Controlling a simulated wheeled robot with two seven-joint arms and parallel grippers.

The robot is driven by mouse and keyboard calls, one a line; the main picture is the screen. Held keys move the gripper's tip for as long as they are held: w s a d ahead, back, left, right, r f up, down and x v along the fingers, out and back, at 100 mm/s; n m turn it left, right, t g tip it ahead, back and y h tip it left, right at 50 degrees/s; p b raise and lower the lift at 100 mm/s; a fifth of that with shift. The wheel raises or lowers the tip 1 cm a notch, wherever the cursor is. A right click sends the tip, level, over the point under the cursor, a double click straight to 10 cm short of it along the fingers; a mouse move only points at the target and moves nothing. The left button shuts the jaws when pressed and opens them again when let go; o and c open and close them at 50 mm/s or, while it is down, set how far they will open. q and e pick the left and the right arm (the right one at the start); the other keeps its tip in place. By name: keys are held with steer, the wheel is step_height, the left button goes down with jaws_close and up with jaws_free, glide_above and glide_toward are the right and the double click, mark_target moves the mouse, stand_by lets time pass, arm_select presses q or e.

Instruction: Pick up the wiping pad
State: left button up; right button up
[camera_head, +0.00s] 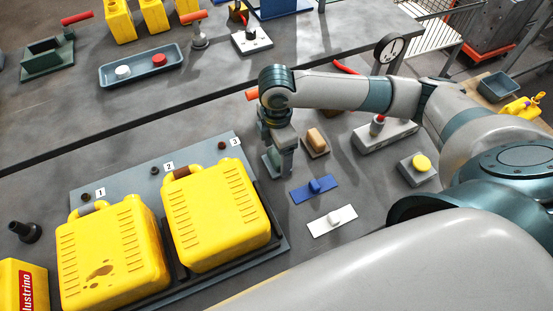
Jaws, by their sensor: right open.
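My right gripper (279,164) is open and empty, pointing down over the table just right of the second yellow jerry can. A tan block (317,137), which looks like the wiping pad, sits on a small brown base just right of the gripper, apart from it. A flat blue plate with a knob (315,188) lies nearer, to the lower right of the gripper. A white plate with a knob (332,220) lies below that. My left gripper is not in view.
Two yellow jerry cans (112,256) and (216,215) lie on a grey numbered board (131,181). A yellow button box (419,169) and a grey box with a red-tipped lever (384,135) stand to the right. A blue tray (140,70) lies on the far table.

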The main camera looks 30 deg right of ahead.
mark_target(276, 155)
stand_by(0.3)
steer(key=c, duration=1.2)
steer(key=shift+r, duration=0.1)
steer(key=shift+r, duration=0.5)
step_height(276, 155, up, 2)
steer(key=shift+w+r+b, duration=0.1)
steer(key=shift+b, duration=0.35)
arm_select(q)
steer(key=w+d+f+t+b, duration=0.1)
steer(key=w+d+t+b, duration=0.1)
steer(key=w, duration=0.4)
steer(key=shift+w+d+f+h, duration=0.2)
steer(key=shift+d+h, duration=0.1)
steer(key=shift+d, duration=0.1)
arm_select(e)
steer(key=shift+s+d+r, duration=0.65)
steer(key=shift+d+r, duration=0.65)
steer(key=shift+d, duration=0.55)
steer(key=shift+s+d+r, duration=0.7)
steer(key=shift+d+r, duration=0.55)
steer(key=shift+d, duration=0.55)
steer(key=shift+s+d+r, duration=0.65)
steer(key=shift+d+r, duration=0.65)
steer(key=shift+d, duration=0.55)
